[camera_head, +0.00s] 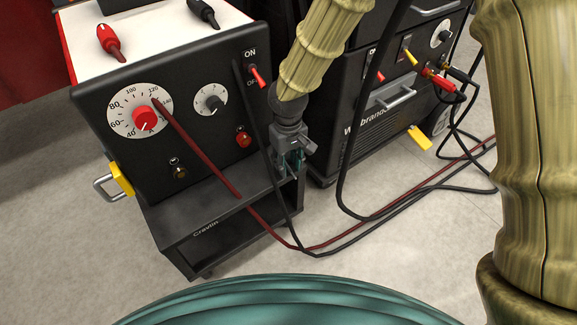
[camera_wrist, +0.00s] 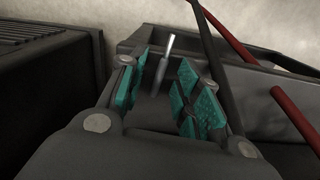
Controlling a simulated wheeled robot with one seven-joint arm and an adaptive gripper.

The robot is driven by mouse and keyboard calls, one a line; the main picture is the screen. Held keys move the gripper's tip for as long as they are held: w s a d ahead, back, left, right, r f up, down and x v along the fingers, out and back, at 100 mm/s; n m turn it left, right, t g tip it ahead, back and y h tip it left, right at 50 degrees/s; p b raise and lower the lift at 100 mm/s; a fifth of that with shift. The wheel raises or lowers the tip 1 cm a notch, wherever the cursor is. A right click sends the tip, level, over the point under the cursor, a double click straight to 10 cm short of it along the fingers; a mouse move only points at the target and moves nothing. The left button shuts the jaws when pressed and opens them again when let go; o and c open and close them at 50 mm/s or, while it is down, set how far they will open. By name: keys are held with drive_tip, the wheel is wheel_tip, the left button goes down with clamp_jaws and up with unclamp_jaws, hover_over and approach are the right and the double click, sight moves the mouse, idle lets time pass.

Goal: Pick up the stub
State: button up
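A thin rod (camera_wrist: 164,62), which looks like the stub, shows between my fingers in the wrist view. It has a pale silver end and a darker grey part below. My gripper (camera_wrist: 163,88) has teal pads standing apart, one on each side of the rod, with a gap to it. I cannot tell how deep the rod lies between the pads. In the head view my gripper (camera_head: 291,160) points down at the right end of the shelf (camera_head: 185,215) of the black welding machine.
The welding machine (camera_head: 200,135) has dials, a red switch and two electrode holders on top. A dark red cable (camera_head: 195,145) and a black cable (camera_head: 262,140) run past the shelf close to my gripper. A second black machine (camera_head: 350,130) stands right behind. Open floor lies in front.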

clamp_jaws()
